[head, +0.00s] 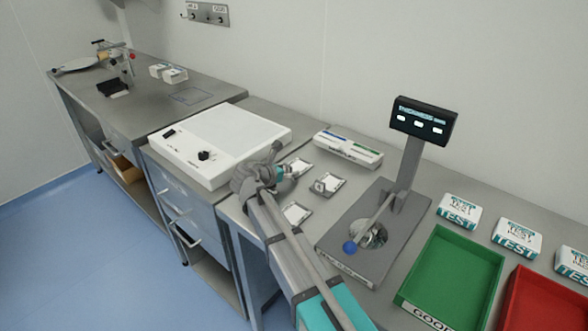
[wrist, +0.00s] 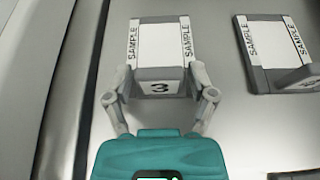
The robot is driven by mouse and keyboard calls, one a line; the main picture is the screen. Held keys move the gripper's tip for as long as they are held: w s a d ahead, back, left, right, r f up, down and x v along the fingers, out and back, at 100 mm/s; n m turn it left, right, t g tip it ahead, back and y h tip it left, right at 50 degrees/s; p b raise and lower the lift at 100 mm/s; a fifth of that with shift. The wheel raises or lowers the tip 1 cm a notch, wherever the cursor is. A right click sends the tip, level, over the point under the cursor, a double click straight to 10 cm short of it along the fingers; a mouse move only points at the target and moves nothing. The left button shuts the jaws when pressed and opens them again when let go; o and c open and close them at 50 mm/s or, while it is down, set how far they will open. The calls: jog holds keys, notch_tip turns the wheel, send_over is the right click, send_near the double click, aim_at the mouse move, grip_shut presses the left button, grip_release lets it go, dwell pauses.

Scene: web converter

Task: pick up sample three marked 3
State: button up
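Sample three (wrist: 160,88) is a grey block with a white top labelled SAMPLE on both sides and a "3" on its raised front tab. It lies flat on the bench. In the head view it (head: 301,166) is partly hidden behind my gripper (head: 285,172). In the wrist view my gripper's fingers (wrist: 160,78) stand on either side of the tab, spread about as wide as the block. A thin gap seems to show at the tab, so I see no clear grip. The block does not look lifted.
A second sample (wrist: 272,50) lies to the right, also in the head view (head: 328,185); another sample (head: 296,213) lies nearer. A white light box (head: 220,140) borders the left. A scale (head: 350,262), a green tray (head: 452,275) and a red tray (head: 545,305) stand to the right.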

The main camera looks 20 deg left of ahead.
grip_shut()
jog(key=shift+r, duration=0.15)
notch_tip(320, 180, up, 3)
jog(key=p, duration=0.3)
jog(key=s+d+r+p, duration=0.3)
jog(key=s+r+p, duration=0.6)
jog(key=s, duration=0.4)
jog(key=shift+s+r+p, duration=0.3)
jog(key=shift+r+p, duration=0.05)
jog(key=shift+p, duration=0.15)
jog(key=shift+d, duration=0.1)
